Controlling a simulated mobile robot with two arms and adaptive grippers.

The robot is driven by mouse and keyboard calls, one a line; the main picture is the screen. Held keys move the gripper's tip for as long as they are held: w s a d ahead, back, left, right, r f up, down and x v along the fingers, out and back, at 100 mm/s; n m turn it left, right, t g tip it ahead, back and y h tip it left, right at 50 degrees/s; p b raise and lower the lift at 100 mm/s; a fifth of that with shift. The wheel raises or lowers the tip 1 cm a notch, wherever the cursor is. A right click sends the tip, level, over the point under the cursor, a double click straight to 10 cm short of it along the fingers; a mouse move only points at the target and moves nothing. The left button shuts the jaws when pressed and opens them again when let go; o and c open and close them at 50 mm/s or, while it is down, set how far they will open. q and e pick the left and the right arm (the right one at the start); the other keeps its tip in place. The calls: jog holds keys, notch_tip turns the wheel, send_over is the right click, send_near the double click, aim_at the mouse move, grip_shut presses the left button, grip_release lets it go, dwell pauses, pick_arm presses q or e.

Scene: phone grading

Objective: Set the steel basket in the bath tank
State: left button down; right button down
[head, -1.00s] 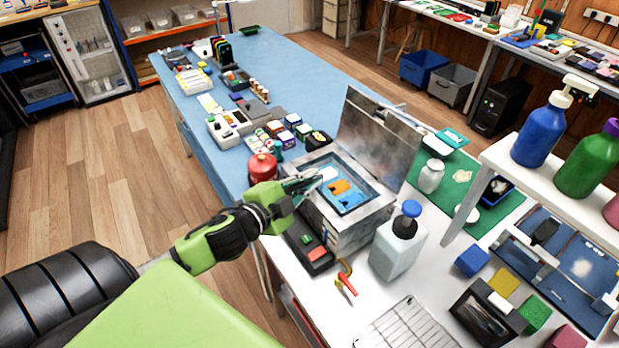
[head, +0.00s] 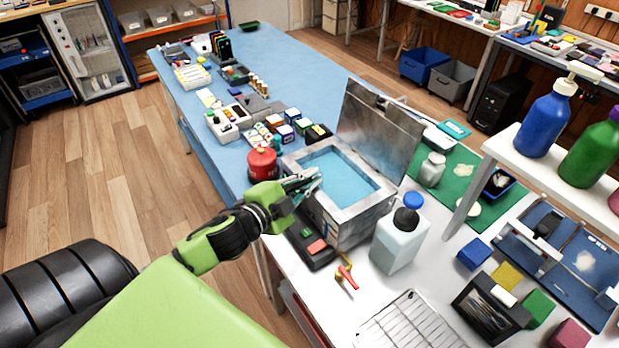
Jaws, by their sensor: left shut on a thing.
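The bath tank (head: 352,225) is a square metal box on the white bench with its lid (head: 378,138) raised at the back. Light blue liquid (head: 345,178) fills its opening. My left gripper (head: 308,184) is at the tank's left rim, shut, with its fingertips over the edge. The steel basket that it grips is almost wholly hidden by the fingers and the liquid, so I cannot tell how level it sits. No parts show above the liquid. My right gripper is out of view.
A red can (head: 262,164) stands close behind my left gripper. A white bottle with a blue cap (head: 399,240) stands right of the tank. A dark box with a red button (head: 316,246) lies in front of it. A wire rack (head: 412,325) lies at the bottom right.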

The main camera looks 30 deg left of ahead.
pick_arm(q)
jog(key=shift+s+f, duration=0.2)
jog(key=shift+f, duration=0.35)
jog(key=shift+s+f, duration=0.2)
jog(key=shift+f, duration=0.3)
jog(key=c, duration=2)
grip_release()
jog(key=shift+d, duration=0.1)
jog(key=v, duration=0.4)
jog(key=r+v, duration=0.1)
jog(key=v, duration=0.6)
jog(key=shift+s+r, duration=0.2)
jog(key=shift+r, duration=0.25)
